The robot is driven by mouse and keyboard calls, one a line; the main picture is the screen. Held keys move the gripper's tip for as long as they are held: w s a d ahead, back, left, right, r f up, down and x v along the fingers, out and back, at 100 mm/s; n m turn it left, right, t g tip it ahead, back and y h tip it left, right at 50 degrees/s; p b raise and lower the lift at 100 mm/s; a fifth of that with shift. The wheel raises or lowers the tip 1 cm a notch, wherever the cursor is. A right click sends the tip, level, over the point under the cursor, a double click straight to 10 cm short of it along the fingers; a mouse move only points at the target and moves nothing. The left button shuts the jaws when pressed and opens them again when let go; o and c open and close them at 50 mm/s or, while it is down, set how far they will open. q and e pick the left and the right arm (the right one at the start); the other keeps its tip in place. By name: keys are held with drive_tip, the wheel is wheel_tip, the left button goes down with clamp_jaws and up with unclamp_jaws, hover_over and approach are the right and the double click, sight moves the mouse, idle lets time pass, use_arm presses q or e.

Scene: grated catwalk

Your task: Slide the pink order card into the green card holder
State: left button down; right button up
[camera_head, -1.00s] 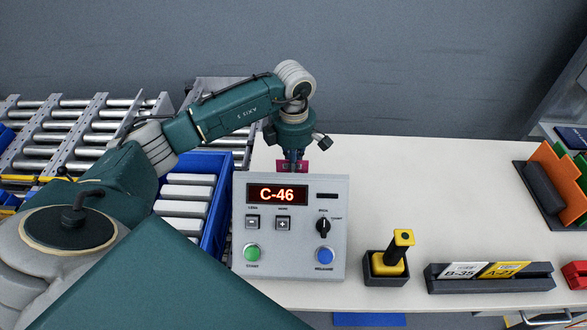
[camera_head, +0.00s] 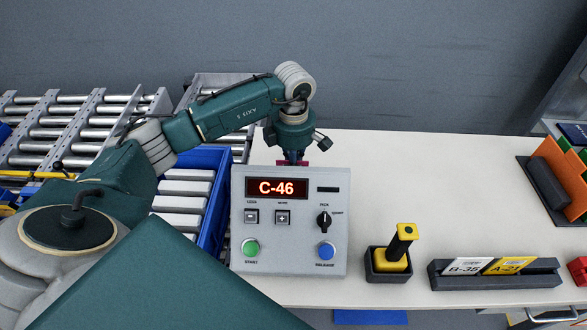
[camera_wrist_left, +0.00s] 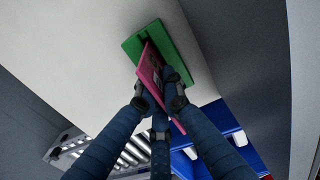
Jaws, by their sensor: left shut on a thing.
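My left gripper (camera_head: 293,157) points down behind the grey control box and is shut on the pink order card (camera_head: 306,163). In the head view only a thin strip of the card shows above the box's top edge. In the left wrist view the pink card (camera_wrist_left: 149,70) stands edge-on between the fingers of the gripper (camera_wrist_left: 160,94). Its far end overlaps the middle of the green card holder (camera_wrist_left: 134,45), which lies on the pale table. I cannot tell whether the card's edge is in the holder's slot. The control box hides the holder in the head view.
The control box (camera_head: 335,250) reads C-46 and stands just in front of the gripper. A blue bin (camera_head: 217,215) and roller conveyors (camera_head: 70,125) are at left. A yellow-handled tool (camera_head: 398,250) and a dark card rack (camera_head: 500,281) stand at right. The table's back middle is clear.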

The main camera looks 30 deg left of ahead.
use_arm(q)
drive_tip(key=shift+f+b, duration=0.45)
drive_tip(key=shift+f, duration=0.15)
drive_tip(key=c, duration=1.4)
unclamp_jaws()
drive_tip(key=shift+c, duration=0.2)
drive_tip(key=shift+r, duration=0.15)
wheel_tip(320, 180, up, 8)
drive_tip(key=p, duration=0.4)
drive_tip(key=shift+p, duration=0.35)
